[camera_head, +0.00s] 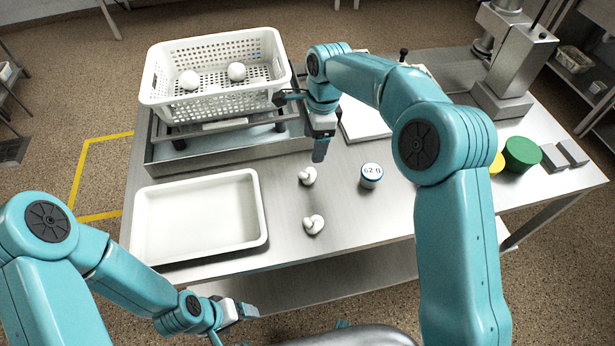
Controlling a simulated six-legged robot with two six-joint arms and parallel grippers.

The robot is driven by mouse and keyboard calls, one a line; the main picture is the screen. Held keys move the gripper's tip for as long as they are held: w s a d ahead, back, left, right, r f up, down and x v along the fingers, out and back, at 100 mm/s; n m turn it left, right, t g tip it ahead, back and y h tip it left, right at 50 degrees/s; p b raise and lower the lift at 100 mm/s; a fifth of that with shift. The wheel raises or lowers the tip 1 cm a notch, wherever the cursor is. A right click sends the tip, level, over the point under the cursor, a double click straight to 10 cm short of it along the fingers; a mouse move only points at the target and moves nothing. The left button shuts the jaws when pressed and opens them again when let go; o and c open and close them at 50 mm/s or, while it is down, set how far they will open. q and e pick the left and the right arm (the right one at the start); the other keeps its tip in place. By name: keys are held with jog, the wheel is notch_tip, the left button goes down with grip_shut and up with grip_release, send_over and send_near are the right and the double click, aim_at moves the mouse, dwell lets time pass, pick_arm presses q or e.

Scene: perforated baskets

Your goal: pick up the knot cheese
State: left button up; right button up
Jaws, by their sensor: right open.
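Two white knot cheeses lie on the steel table: one (307,176) farther back and one (313,224) nearer the front edge. Two more white pieces, (189,80) and (236,71), lie in the white perforated basket (215,104). My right gripper (320,154) points down above the table, just beyond the farther knot cheese and a little to its right; it is open, with nothing seen in it. My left gripper (243,312) is low in front of the table, away from the cheeses; its jaw gap is too small to make out.
An empty white tray (258,215) lies left of the cheeses. The basket stands on a rack over a steel basin (220,152). A round container marked 62:0 (371,177) stands to the right. A green cylinder (521,154) and grey blocks (571,152) stand at the far right.

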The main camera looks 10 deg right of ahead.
send_over(309, 173)
jog(key=f, duration=0.5)
jog(key=shift+w+d+f, duration=0.3)
jog(key=shift+d+f, duration=0.05)
jog(key=shift+w+f, duration=0.15)
jog(key=shift+f, duration=0.2)
jog(key=f, duration=0.3)
jog(key=s+f+p, duration=0.1)
jog(key=shift+a+f, duration=0.15)
jog(key=shift+a, duration=0.2)
jog(key=shift+w+f, duration=0.2)
jog(key=shift+f, duration=0.2)
jog(key=shift+s+r, duration=0.15)
jog(key=c, duration=1.1)
